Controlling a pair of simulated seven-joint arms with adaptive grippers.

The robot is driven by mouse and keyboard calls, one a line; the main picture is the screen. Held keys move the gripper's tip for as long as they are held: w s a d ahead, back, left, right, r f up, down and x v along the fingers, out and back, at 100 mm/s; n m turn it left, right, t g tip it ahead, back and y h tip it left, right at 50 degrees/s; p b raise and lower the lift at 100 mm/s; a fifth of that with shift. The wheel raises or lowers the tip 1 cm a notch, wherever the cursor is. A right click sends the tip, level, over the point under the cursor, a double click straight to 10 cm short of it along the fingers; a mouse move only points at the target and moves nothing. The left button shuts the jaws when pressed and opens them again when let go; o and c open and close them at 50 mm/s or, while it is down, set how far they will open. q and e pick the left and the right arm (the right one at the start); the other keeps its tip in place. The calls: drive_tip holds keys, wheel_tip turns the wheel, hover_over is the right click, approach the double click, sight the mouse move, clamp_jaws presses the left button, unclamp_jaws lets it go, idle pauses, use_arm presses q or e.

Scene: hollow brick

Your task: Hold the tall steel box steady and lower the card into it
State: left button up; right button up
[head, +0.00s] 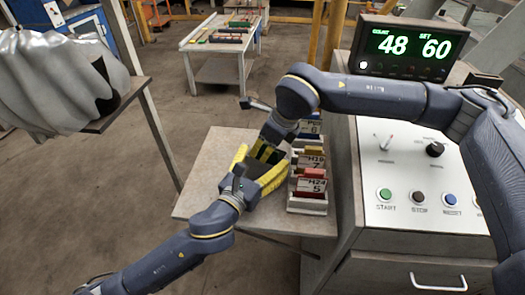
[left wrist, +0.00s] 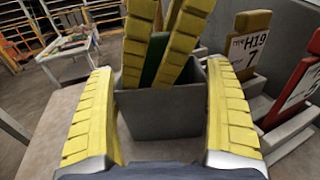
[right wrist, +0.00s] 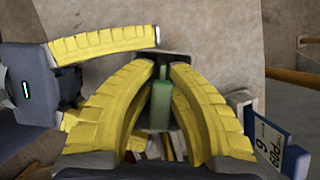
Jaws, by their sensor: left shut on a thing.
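The tall grey steel box (left wrist: 165,112) stands on the table between the two yellow fingers of my left gripper (left wrist: 165,115), which is shut on it from both sides. The green card (left wrist: 152,62) is upright between the fingers of my right gripper (left wrist: 150,80), over the box mouth. Its lower end is hidden by the box's near wall, so its depth inside is unclear. The card (right wrist: 160,105) also shows in the right wrist view between the fingers. The fingertips are close beside it; whether they press on it is unclear.
A rack of labelled cards (head: 308,200) stands just right of the box. The control console (head: 410,170) with buttons and a display (head: 412,44) is further right. The small table (head: 205,200) is bare at the left and front.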

drive_tip(key=shift+r, duration=0.15)
idle(0.3)
use_arm(q)
drive_tip(key=shift+f, duration=0.2)
use_arm(e)
drive_tip(key=shift+r, duration=1.45)
use_arm(q)
drive_tip(key=shift+r, duration=0.15)
use_arm(e)
drive_tip(key=shift+r, duration=4.45)
use_arm(q)
drive_tip(key=o, duration=1.3)
